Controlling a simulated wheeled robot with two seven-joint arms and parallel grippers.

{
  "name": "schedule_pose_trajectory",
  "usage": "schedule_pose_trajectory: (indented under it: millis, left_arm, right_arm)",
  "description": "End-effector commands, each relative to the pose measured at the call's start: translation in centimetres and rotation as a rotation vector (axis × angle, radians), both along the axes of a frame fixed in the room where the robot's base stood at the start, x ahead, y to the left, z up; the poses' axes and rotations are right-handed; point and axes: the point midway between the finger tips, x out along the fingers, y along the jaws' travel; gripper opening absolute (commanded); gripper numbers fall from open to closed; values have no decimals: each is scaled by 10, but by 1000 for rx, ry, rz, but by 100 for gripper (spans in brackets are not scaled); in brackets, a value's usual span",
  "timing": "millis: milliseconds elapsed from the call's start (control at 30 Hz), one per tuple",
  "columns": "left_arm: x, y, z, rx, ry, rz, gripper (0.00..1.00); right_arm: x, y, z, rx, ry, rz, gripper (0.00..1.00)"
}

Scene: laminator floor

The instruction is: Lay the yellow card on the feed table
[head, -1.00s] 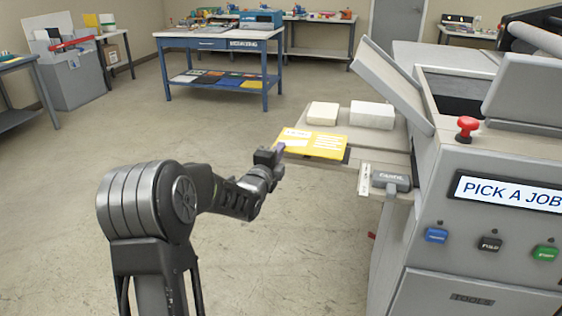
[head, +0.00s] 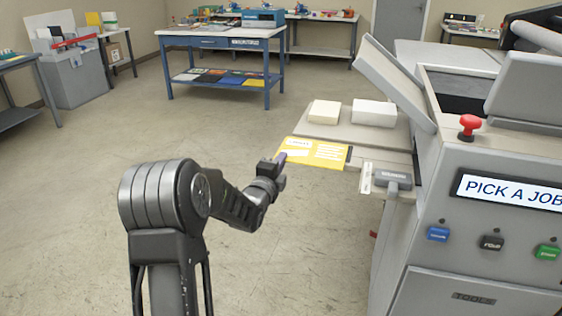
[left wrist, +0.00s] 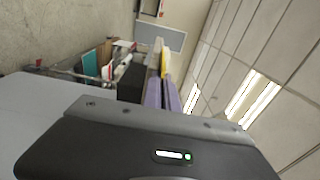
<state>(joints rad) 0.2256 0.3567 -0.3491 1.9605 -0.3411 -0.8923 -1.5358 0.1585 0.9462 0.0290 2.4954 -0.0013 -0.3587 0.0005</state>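The yellow card (head: 328,153), with white printed areas, shows flat in the head view at the near left edge of the grey feed table (head: 372,138). It overlaps that edge in the picture; I cannot tell whether it touches the table or hovers. My left gripper (head: 281,158) is at the card's left end, with its purple fingertips shut on it. In the left wrist view the purple fingers (left wrist: 162,92) are close together, with the card (left wrist: 165,61) seen nearly edge-on beyond them. My right gripper is not in view.
A cream stack (head: 324,112) and a white block (head: 374,113) lie on the table's far part. A grey guide block (head: 393,179) stands at its near right, beside the machine (head: 480,210). A blue-framed bench (head: 222,42) stands behind.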

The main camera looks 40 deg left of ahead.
Motion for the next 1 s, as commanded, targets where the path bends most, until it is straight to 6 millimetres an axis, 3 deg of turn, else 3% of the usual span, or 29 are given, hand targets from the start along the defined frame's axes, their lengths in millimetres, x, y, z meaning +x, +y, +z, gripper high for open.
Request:
schedule_pose_trajectory:
  millis: [300,667,867,1000]
  left_arm:
    - [0,0,0,0,0,0,25]
    - [0,0,4,0,0,0,25]
    - [-24,-7,2,-1,-1,1,25]
    - [-52,-15,2,-1,-2,2,25]
  right_arm:
    - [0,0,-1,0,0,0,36]
    - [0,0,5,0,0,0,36]
    - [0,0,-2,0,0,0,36]
    - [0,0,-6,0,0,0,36]
